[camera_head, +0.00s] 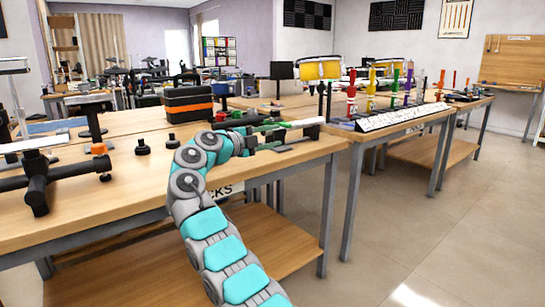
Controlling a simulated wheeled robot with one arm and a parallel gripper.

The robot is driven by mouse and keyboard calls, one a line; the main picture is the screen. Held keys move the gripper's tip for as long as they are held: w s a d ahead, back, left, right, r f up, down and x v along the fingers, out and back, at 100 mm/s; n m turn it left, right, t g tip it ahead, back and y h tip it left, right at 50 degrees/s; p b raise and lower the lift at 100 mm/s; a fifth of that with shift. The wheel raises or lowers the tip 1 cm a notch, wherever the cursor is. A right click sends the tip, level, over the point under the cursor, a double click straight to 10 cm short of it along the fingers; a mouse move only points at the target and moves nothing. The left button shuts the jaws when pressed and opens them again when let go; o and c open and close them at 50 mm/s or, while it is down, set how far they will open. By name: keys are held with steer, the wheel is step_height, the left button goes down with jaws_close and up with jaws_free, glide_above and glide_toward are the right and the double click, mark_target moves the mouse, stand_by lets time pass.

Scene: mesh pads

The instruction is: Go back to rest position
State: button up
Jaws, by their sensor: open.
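My arm, grey and teal, rises from the bottom of the head view and bends over the front edge of the near wooden table (110,205). My gripper (284,140) is at its end, small and dark, pointing right, low over the table's right part. It is open. I see nothing held between its fingers, though small dark, green and white items close behind it blur its outline.
A black pipe-like fixture (40,185) stands at the table's left. A black and orange box (188,103) sits behind my arm. Colourful tools (372,85) stand in a row on the right table, with a white labelled strip (405,117). Floor (450,230) at right is clear.

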steer(key=s+d+n+g+y, duration=0.2)
steer(key=s+d+n+g, duration=0.1)
steer(key=d+n, duration=0.9)
steer(key=s+d+f+n+g+y, duration=0.1)
steer(key=s+d+f+n+g, duration=0.1)
steer(key=s+d+f, duration=0.45)
steer(key=s+d+f+n+g+y, duration=0.15)
steer(key=s+d, duration=0.25)
steer(key=s, duration=0.5)
steer(key=s+a+f+n+g+y, duration=0.2)
steer(key=s+f, duration=0.4)
steer(key=s, duration=0.8)
steer(key=s+a+f+n+g+y, duration=0.2)
steer(key=s+f, duration=0.4)
steer(key=s, duration=0.9)
steer(key=s+a+f+n+g+y, duration=0.2)
steer(key=s+f+n+y, duration=0.3)
steer(key=s, duration=0.9)
step_height(320, 180, down, 2)
steer(key=shift+s+a+f+n, duration=0.1)
steer(key=shift+s+a+n, duration=0.15)
steer(key=shift+a+n, duration=0.4)
steer(key=shift+g, duration=0.25)
